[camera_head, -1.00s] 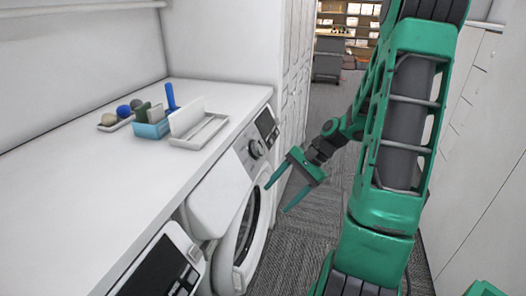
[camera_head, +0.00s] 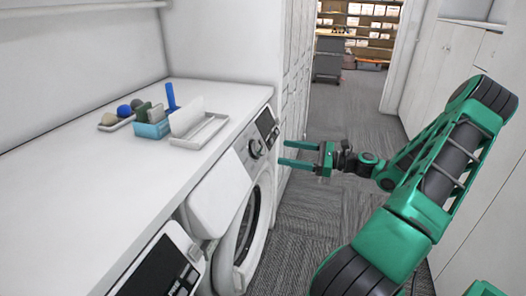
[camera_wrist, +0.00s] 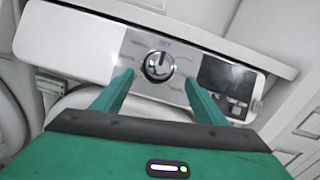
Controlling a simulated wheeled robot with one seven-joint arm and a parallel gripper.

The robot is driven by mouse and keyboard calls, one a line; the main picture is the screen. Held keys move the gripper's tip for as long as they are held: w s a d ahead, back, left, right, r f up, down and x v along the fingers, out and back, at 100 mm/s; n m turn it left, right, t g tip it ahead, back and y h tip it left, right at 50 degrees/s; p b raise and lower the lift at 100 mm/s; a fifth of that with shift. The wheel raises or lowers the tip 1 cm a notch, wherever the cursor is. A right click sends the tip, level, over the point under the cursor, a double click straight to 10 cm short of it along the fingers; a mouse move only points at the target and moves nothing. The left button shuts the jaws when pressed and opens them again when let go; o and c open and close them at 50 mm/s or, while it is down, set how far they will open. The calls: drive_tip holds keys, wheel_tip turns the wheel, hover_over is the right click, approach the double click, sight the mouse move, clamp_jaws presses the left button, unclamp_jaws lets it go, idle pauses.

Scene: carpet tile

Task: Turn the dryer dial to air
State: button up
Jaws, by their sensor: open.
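The dryer (camera_head: 232,185) is a white front-loading machine under the counter at the centre of the head view. Its round dial (camera_head: 256,148) sits on the front control panel, beside a dark display. In the wrist view the dial (camera_wrist: 158,66) is a dark ring with a silver face and a dark mark near the top. My gripper (camera_head: 281,153) is open and empty, its two green fingers pointing at the panel. In the wrist view the fingertips lie below and on either side of the dial, apart from it. The dial's setting labels are too small to read.
The white counter (camera_head: 100,185) above the dryer holds a blue box (camera_head: 152,129), a white tray (camera_head: 198,135) and several small items. A second machine (camera_head: 165,268) stands at the near left. Tall white cabinets (camera_head: 294,80) stand beyond the dryer. The carpeted aisle (camera_head: 330,205) is clear.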

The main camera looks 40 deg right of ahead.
sight(263, 149)
drive_tip(key=x, duration=0.8)
drive_tip(key=shift+w+a, duration=0.25)
drive_tip(key=shift+w, duration=0.1)
drive_tip(key=shift+a, duration=0.1)
drive_tip(key=c, duration=1)
